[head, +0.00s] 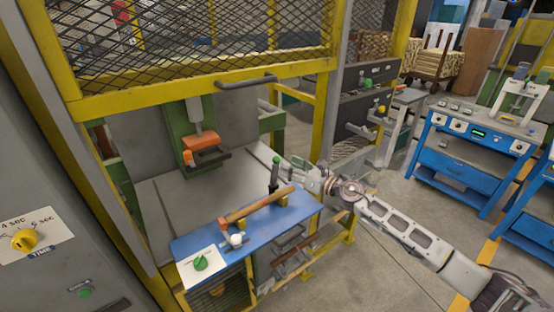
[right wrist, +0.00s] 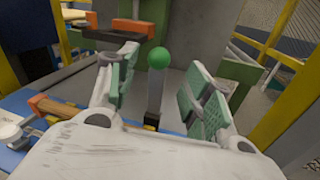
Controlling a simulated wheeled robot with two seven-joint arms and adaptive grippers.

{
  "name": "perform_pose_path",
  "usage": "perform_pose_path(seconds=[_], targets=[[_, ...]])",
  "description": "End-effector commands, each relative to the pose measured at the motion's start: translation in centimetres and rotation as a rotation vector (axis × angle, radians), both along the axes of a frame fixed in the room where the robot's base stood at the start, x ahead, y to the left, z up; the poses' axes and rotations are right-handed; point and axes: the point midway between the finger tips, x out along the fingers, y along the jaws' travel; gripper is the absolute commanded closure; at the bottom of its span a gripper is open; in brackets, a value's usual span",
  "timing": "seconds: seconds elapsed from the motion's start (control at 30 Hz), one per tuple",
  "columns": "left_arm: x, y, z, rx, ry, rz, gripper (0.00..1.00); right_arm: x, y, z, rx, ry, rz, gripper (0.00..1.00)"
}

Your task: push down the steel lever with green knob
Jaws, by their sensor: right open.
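The steel lever with green knob (right wrist: 155,95) stands upright in the right wrist view, its round green knob at the top. It shows between my right gripper's (right wrist: 157,88) two green-padded fingers, which are spread apart; I see no contact with it. In the head view the lever (head: 275,174) rises at the back right of the blue bench top (head: 270,226). My right gripper (head: 296,168) comes in from the right beside it. The fingertips are small there and hard to make out. My left gripper is not in view.
A hammer (head: 258,206) with a wooden handle lies on the blue top near the lever. An orange-and-green press (head: 205,142) stands behind, under a yellow mesh guard (head: 210,50).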

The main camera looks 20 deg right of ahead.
Motion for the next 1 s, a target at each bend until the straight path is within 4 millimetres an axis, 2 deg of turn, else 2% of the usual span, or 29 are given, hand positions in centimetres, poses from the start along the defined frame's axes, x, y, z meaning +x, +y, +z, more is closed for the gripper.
perform_pose_path(seconds=[0.7, 1.0], targets=[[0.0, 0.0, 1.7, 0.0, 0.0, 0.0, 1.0, 4.9, 3.3, 0.2, 0.001, -0.001, 0.001, 0.49], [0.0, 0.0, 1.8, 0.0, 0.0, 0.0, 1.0, 5.8, 3.9, 0.1, -0.001, -0.001, 0.002, 0.49]])
